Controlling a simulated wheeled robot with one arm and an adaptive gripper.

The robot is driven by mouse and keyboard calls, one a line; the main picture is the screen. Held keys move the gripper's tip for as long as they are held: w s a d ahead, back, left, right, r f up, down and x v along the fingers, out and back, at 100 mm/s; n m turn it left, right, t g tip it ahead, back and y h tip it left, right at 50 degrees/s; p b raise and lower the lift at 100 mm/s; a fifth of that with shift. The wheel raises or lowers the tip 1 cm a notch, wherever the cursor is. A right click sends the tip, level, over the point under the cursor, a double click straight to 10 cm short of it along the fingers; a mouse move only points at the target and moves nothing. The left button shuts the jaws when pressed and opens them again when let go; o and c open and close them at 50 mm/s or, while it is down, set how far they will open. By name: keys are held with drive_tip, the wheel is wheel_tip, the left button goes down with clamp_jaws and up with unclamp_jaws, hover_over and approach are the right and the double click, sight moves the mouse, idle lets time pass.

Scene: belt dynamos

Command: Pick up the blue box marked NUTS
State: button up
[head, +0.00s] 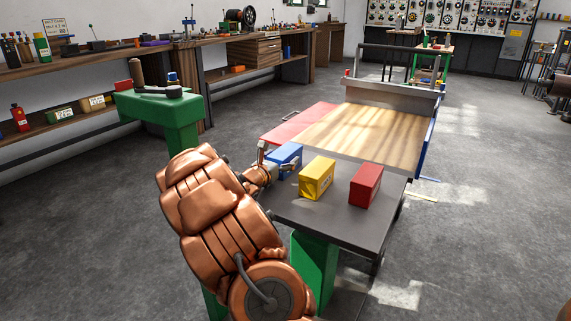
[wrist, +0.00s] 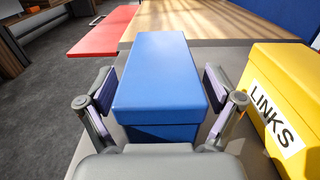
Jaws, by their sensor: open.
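The blue box (head: 286,153) stands at the left end of a row of three boxes on the dark grey table top. It also shows in the wrist view (wrist: 158,80), directly ahead of my gripper. My gripper (wrist: 160,98) is open, with one finger on each side of the blue box's near part. Small gaps seem to show between the fingers and the box sides; I cannot tell whether either touches. No NUTS marking is visible on the faces I see. In the head view my gripper (head: 272,170) is beside the blue box, partly covering it.
A yellow box (head: 316,178) marked LINKS stands just right of the blue one, close to my right finger. A red box (head: 365,186) stands further right. Behind are a wooden board (head: 360,132) and a red panel (head: 295,122). A green stand (head: 165,110) is at left.

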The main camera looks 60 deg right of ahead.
drive_tip(key=c, duration=1.7)
